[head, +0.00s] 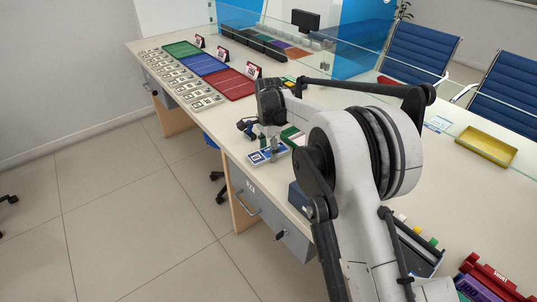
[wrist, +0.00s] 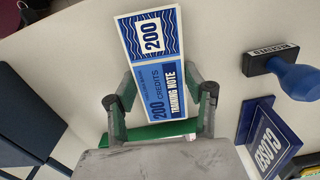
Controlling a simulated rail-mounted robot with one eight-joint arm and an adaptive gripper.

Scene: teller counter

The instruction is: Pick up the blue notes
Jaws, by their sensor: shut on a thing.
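The blue notes (wrist: 157,65) show in the wrist view as a blue and white "200 credits training note" bundle. My gripper (wrist: 160,108) has its two fingers at either side of the lower part of the notes and is shut on them. In the head view the blue notes (head: 268,155) are below my gripper (head: 271,146), near the counter's front edge. I cannot tell whether the notes touch the counter. A green thing (wrist: 160,131) shows behind the fingers in the wrist view; part of it is hidden.
A blue-handled stamp (wrist: 298,80) and a blue "closed" sign (wrist: 268,140) are to the right in the wrist view. Green, blue (head: 204,65) and red mats lie farther along the counter, beside several small cards. A yellow tray (head: 486,146) is at the right.

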